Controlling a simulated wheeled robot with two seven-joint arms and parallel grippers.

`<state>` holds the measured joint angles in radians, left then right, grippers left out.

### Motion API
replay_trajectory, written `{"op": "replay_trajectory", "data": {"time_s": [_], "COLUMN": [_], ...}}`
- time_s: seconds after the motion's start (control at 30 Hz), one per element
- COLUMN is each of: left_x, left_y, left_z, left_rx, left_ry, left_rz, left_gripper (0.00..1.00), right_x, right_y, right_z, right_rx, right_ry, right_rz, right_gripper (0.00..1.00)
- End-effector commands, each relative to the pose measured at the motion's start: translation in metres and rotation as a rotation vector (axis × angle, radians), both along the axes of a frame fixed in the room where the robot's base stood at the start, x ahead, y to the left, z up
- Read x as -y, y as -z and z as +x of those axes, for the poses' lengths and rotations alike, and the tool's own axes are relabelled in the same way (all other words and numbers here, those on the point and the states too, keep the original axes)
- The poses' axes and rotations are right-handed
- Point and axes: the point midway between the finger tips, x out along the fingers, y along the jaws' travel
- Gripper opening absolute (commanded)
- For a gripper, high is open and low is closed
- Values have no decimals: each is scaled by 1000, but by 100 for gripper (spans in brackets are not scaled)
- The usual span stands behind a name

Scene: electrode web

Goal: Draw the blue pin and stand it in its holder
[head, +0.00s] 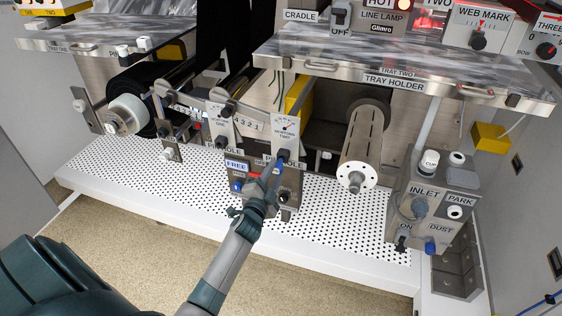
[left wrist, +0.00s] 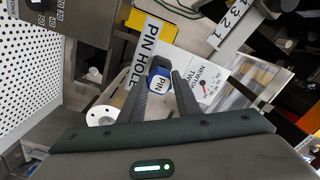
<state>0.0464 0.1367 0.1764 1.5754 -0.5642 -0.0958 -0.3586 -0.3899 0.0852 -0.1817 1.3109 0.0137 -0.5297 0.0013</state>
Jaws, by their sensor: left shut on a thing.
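The blue pin (left wrist: 160,80) has a white end label reading PIN and sits between my left gripper's fingers in the left wrist view. My left gripper (left wrist: 160,98) is shut on it; in the head view the gripper (head: 272,174) reaches to the front of the middle panel. A little of the pin's blue (head: 281,165) shows there beside the fingers. My right gripper is not in view.
A slotted roller (head: 362,150) stands right of my gripper, and the INLET box (head: 431,205) is farther right. The tray holder (head: 400,75) overhangs above. The perforated white deck (head: 340,222) is mostly clear.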

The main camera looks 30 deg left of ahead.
Motion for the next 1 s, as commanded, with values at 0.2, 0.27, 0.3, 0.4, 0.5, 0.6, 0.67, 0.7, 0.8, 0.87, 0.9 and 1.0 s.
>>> {"op": "replay_trajectory", "data": {"time_s": [0.2, 0.27, 0.3, 0.4, 0.5, 0.6, 0.67, 0.7, 0.8, 0.87, 0.9, 1.0], "left_x": [-1, -1, -1, -2, -2, -3, -3, -3, -3, -4, -4, -4], "left_y": [0, 0, 0, 0, -1, 0, 0, 0, 0, 0, 0, 0], "left_z": [4, 5, 5, 7, 9, 10, 11, 12, 13, 14, 15, 16], "left_rx": [0, 0, 1, 1, 1, 1, 1, 1, 0, 0, 0, 0], "left_ry": [0, 0, 0, 0, 0, -1, -1, -1, 0, 0, 0, 0], "left_rz": [0, 0, 0, 0, 0, 0, 0, 0, 0, 0, 0, 0], "left_gripper": [3, 3, 3, 3, 3, 3, 3, 3, 3, 3, 3, 3], "right_x": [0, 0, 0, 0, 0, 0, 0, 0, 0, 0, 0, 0], "right_y": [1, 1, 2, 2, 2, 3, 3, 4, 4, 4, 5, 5], "right_z": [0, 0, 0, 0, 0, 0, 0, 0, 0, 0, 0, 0], "right_rx": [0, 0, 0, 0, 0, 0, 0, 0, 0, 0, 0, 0], "right_ry": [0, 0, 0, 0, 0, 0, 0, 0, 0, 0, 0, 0], "right_rz": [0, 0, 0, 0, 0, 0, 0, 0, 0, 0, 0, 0], "right_gripper": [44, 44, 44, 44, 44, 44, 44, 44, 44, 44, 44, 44]}}
